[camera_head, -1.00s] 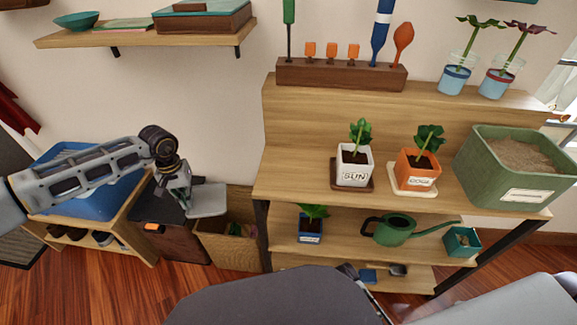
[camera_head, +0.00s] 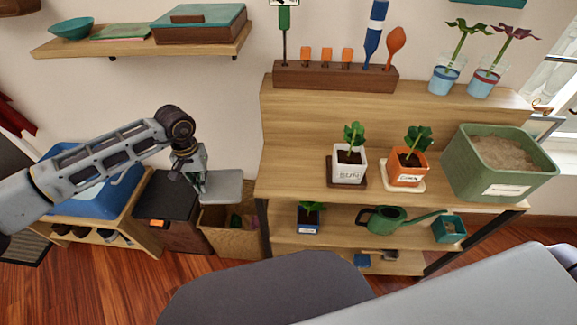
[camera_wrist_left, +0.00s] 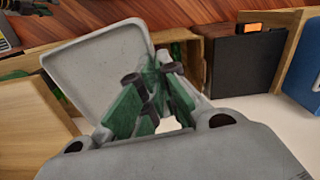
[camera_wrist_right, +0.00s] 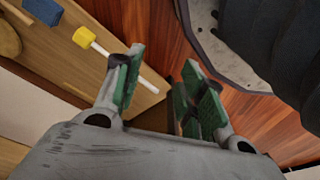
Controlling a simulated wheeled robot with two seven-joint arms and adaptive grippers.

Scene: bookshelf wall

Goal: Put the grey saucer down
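The grey saucer (camera_head: 224,184) is a flat square plate. My left gripper (camera_head: 200,186) is shut on its left edge and holds it in the air, just left of the plant shelf, over the wooden box. In the left wrist view the saucer (camera_wrist_left: 92,72) lies at the left of the green fingers (camera_wrist_left: 158,82), which pinch its edge. My right gripper (camera_wrist_right: 163,65) is open and empty in the right wrist view. It is not visible in the head view.
The shelf's middle board (camera_head: 290,180) bears a white pot (camera_head: 348,168) on a brown saucer and an orange pot (camera_head: 407,171) on a cream saucer. A green planter (camera_head: 500,175) stands right. Below are a blue pot (camera_head: 309,226) and a watering can (camera_head: 388,219). The board's left end is clear.

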